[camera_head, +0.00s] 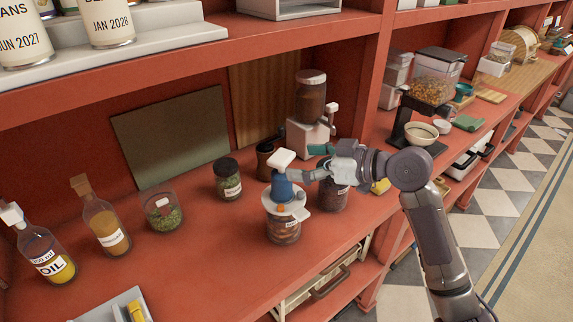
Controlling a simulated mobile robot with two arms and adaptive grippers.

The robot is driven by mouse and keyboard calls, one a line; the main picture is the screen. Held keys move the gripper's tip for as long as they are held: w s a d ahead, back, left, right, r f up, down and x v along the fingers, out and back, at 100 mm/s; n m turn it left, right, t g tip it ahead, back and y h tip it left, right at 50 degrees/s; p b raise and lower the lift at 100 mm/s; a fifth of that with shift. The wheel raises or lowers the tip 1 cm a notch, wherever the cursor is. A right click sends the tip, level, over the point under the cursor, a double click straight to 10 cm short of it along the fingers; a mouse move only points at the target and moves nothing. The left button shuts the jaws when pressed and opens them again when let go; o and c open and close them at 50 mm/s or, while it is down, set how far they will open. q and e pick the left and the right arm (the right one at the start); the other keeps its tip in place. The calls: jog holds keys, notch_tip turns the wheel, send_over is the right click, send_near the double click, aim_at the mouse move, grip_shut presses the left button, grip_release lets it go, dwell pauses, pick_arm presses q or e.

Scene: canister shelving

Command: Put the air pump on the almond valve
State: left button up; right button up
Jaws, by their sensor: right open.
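The air pump (281,187) has a blue body and a white handle on top. It stands upright over the white lid of a nut jar (284,231). Part of the pump may be hidden by a finger. My left gripper is not in view.
A dark jar (333,199) stands just right of the nut jar, under my right gripper. A green-filled jar (228,181) and a grinder (309,105) stand behind. An oil bottle (46,258) and another bottle (106,230) are at left.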

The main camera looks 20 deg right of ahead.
jog(key=b+v, duration=0.1)
jog(key=v, duration=0.5)
jog(key=shift+s, duration=0.2)
jog(key=shift+d, duration=0.1)
